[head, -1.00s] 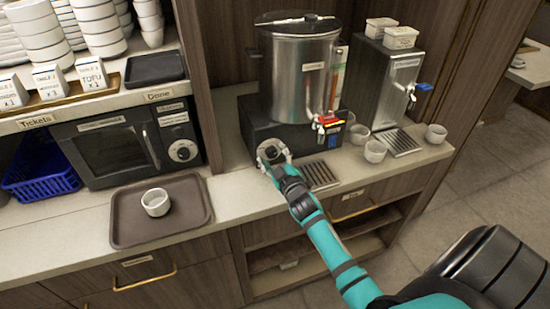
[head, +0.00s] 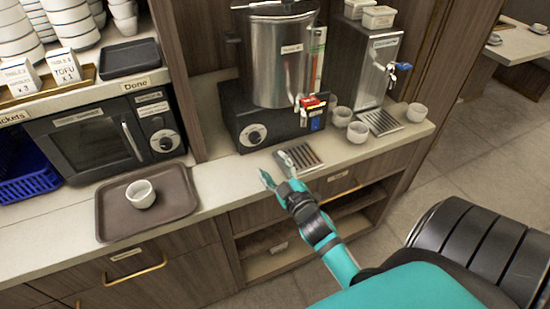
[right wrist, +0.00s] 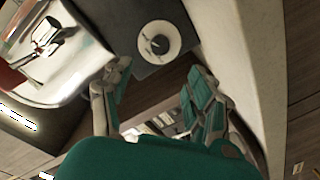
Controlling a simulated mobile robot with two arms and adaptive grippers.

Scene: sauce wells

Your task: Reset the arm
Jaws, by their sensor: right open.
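My right gripper (head: 276,172) is open and empty, in front of the burner unit at the counter's front edge. Its two fingers are spread apart and touch nothing that I can see. In the right wrist view the open fingers (right wrist: 160,85) frame a gap, with the round control knob (right wrist: 158,42) beyond them. In the head view the knob (head: 252,135) is on the front of the dark burner unit (head: 285,130), clear of the gripper. My left gripper is not in view.
A steel pot (head: 281,60) with a tap stands on the burner unit. A drip grate (head: 299,157) lies close behind my right gripper. Several white cups (head: 357,132) stand to the right. A brown tray (head: 178,197) with a white cup (head: 140,194) is on the left.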

